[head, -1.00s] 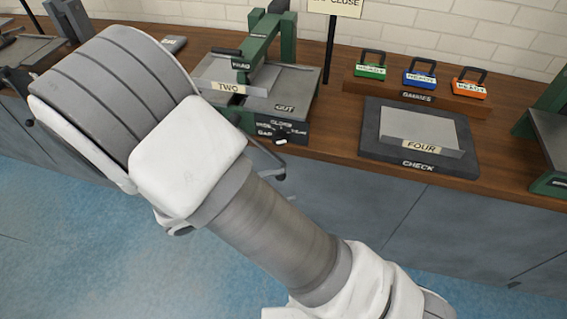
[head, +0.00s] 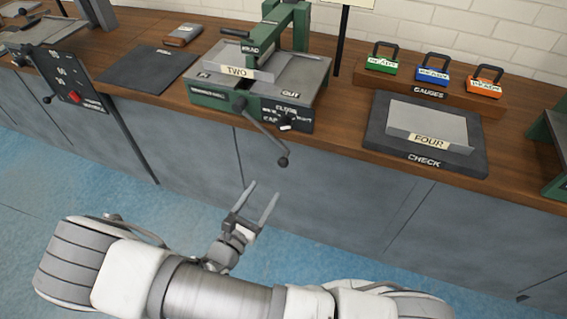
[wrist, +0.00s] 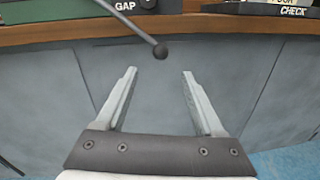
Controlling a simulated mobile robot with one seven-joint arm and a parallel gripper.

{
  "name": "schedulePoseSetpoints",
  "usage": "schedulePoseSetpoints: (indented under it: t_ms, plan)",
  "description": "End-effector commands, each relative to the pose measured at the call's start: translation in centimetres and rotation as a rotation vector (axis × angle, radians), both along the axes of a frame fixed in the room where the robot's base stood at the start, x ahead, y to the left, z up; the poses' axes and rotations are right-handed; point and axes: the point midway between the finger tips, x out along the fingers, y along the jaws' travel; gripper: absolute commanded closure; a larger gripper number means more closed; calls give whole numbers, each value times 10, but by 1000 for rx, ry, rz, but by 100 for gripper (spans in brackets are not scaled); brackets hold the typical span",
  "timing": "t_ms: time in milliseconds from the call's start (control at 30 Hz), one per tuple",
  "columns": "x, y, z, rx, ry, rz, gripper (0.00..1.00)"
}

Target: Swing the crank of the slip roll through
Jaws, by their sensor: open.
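The slip roll (head: 208,98) is a green and grey machine on the wooden bench, with a sheet marked TWO (head: 238,72) lying on it. Its crank (head: 262,134) is a dark arm on the front, slanting down to the right and ending in a ball knob below the bench edge. The knob also shows in the wrist view (wrist: 160,52), just beyond the fingertips and roughly centred between them. My gripper (head: 263,190) is open and empty, in front of the bench and below the knob; it also shows in the wrist view (wrist: 157,72). I see no contact with the crank.
A grey CHECK plate (head: 378,144) with a sheet marked FOUR stands to the right. Green, blue and orange gauges sit on a wooden GAUGES block (head: 464,98) behind it. A control panel (head: 66,80) is at left. Blue floor in front is clear.

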Motion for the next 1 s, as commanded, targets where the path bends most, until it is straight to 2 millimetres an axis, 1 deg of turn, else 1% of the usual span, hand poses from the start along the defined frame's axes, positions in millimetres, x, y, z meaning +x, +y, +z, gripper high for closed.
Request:
schedulePoseSetpoints:
  t_ms: [33,100,300,500,600,700,1000]
  plan:
    - [11,-7,-1,-2,-1,-4,30]
    - [25,-14,-1,-2,-1,-5,30]
    - [64,-33,-1,-1,0,-5,30]
    - [94,-48,-1,0,-1,-3,30]
    - [104,-52,-1,1,0,-3,30]
    - [109,-54,0,1,1,-2,30]
    - [111,-55,0,0,1,-1,30]
